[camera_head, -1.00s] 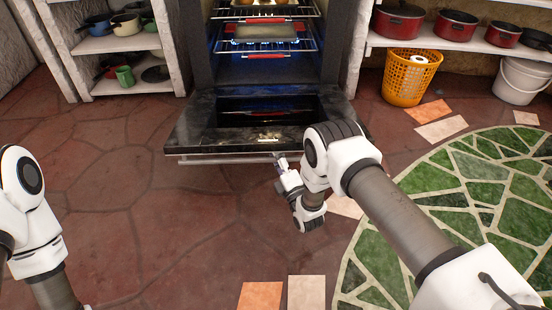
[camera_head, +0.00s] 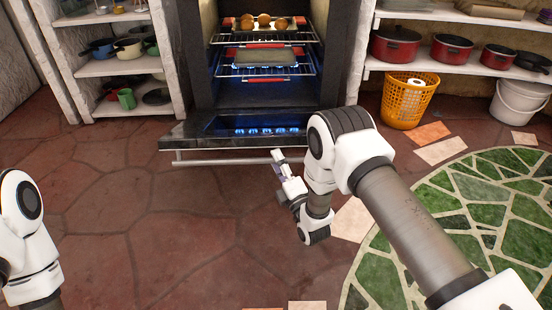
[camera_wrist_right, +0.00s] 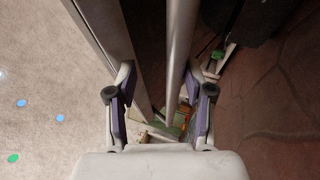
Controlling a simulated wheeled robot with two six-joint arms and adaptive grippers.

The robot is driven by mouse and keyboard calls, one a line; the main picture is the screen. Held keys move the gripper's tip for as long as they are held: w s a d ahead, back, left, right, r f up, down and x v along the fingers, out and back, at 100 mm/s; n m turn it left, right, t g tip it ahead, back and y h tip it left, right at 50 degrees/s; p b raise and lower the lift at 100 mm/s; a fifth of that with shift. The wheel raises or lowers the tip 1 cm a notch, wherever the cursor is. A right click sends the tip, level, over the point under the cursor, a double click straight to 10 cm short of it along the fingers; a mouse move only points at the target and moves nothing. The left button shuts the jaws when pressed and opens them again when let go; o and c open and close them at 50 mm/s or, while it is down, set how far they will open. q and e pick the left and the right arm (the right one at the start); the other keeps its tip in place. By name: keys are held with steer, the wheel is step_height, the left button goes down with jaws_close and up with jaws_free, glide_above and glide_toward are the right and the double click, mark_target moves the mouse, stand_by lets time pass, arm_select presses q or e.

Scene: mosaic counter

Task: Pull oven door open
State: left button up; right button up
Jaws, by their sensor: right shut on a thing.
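The oven door (camera_head: 185,133) is hinged down and hangs far open in front of the oven (camera_head: 328,75). Its inner face reflects blue flames. The metal handle bar (camera_head: 215,160) runs along the door's front edge. My right gripper (camera_head: 279,156) is at the right part of the bar and shut on it. In the right wrist view the bar (camera_wrist_right: 178,60) passes between the fingers of the right gripper (camera_wrist_right: 166,80), and the door edge (camera_wrist_right: 105,35) shows beside it. My left arm shows at the left edge; its gripper is out of view.
Inside the oven are racks with a tray (camera_head: 265,60) and round baked items (camera_head: 264,21). Shelves with pots flank it. An orange basket (camera_head: 408,102) and white bucket (camera_head: 517,103) stand at right. The floor left of the door is clear.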

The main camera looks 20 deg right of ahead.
arm_select(q)
steer(key=shift+f+b, duration=0.75)
steer(key=shift+f, duration=0.05)
arm_select(e)
steer(key=s+d+f, duration=0.1)
steer(key=s+f, duration=0.3)
steer(key=f, duration=0.1)
steer(key=shift+s+d+f, duration=0.2)
steer(key=shift+s+d, duration=0.05)
steer(key=shift+d, duration=0.15)
arm_select(q)
steer(key=shift+r, duration=0.1)
arm_select(e)
steer(key=shift+r, duration=0.15)
arm_select(q)
steer(key=shift+r+p, duration=0.25)
steer(key=shift+p, duration=0.1)
steer(key=shift+f, duration=0.1)
